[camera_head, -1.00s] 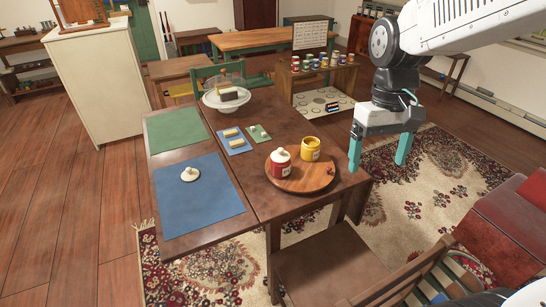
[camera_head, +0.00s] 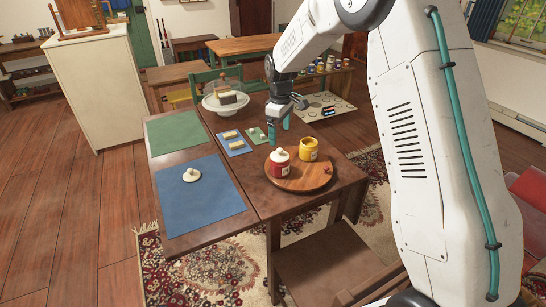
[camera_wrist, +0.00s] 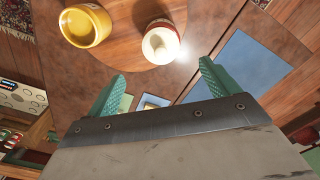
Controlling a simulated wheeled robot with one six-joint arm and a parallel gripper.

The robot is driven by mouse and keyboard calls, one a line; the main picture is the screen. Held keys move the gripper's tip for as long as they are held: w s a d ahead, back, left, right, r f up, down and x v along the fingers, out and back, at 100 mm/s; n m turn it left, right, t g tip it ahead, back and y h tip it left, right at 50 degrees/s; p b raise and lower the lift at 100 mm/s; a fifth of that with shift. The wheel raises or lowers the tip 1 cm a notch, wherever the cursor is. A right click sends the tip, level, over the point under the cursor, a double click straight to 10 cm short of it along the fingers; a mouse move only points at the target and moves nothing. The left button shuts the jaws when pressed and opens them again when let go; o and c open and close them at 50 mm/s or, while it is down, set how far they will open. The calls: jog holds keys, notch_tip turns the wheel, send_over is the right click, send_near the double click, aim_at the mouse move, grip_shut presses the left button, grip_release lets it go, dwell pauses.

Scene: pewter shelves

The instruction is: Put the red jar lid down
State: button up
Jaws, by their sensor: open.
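The red jar (camera_head: 279,168) stands upright on a round wooden board (camera_head: 312,181). A cream lid with a knob, the red jar lid (camera_head: 280,154), sits on top of it; the jar and lid also show from above in the wrist view (camera_wrist: 160,42). My gripper (camera_head: 279,136) is open and empty, above and just behind the red jar, apart from it. In the wrist view its two teal fingers (camera_wrist: 161,72) are spread, with the jar beyond their tips. A second cream knobbed lid (camera_head: 191,175) lies on the blue mat (camera_head: 205,205).
An open yellow jar (camera_head: 309,150) stands beside the red jar on the board. Small blue and green trays (camera_head: 235,147) with pale blocks lie behind. A glass-domed cake stand (camera_head: 222,103) is at the back. The green mat (camera_head: 175,132) is bare, and most of the blue mat is free.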

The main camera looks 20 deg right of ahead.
aim_at(280, 149)
notch_tip(280, 149, down, 8)
jog(key=shift+s+f, duration=0.1)
jog(key=c, duration=1.2)
